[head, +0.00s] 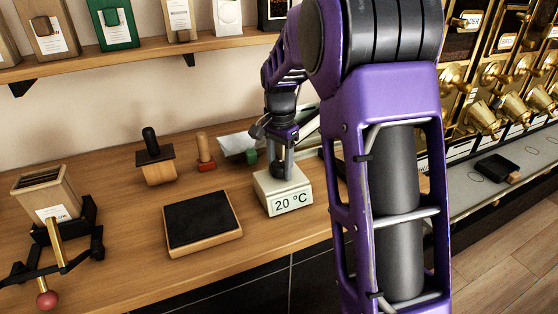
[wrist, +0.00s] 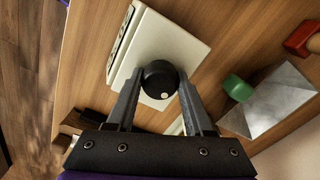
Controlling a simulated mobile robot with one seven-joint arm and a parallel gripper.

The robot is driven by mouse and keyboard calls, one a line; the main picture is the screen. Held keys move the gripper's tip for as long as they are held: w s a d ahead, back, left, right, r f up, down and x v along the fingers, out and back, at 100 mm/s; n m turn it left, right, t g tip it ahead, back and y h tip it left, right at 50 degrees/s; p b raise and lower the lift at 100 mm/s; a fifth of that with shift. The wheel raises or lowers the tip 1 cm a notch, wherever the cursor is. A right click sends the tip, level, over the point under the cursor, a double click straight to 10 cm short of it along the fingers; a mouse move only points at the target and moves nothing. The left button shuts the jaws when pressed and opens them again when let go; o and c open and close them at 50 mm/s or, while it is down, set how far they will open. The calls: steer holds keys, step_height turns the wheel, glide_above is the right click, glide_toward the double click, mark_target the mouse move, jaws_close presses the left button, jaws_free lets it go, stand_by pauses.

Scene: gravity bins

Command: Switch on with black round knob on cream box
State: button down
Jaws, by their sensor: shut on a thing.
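The cream box (head: 268,203) stands on the wooden counter and carries a front label reading "20 °C". It also shows in the wrist view (wrist: 182,38). The black round knob (wrist: 160,80) sits on top of the box and has a small white dot near one edge. My gripper (wrist: 160,90) reaches down over the box from above, with one finger on each side of the knob, shut on it. In the head view my gripper (head: 281,165) covers most of the knob.
A black-topped wooden tray (head: 203,222) lies left of the box. A wooden block with a black handle (head: 157,168), a red-based stamp (head: 206,163) and a small green object (head: 251,156) stand behind. Gravity bins with brass spouts (head: 483,118) fill the right side.

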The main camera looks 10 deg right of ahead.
mark_target(280, 164)
steer(key=m+p, duration=0.2)
steer(key=m, duration=0.2)
steer(key=shift+r, duration=0.1)
steer(key=m+p, duration=0.1)
steer(key=m, duration=0.2)
steer(key=shift+f, duration=0.2)
steer(key=shift+c, duration=2.2)
jaws_free()
steer(key=shift+r, duration=0.15)
steer(key=shift+r+p, duration=2.1)
steer(key=shift+r, duration=0.3)
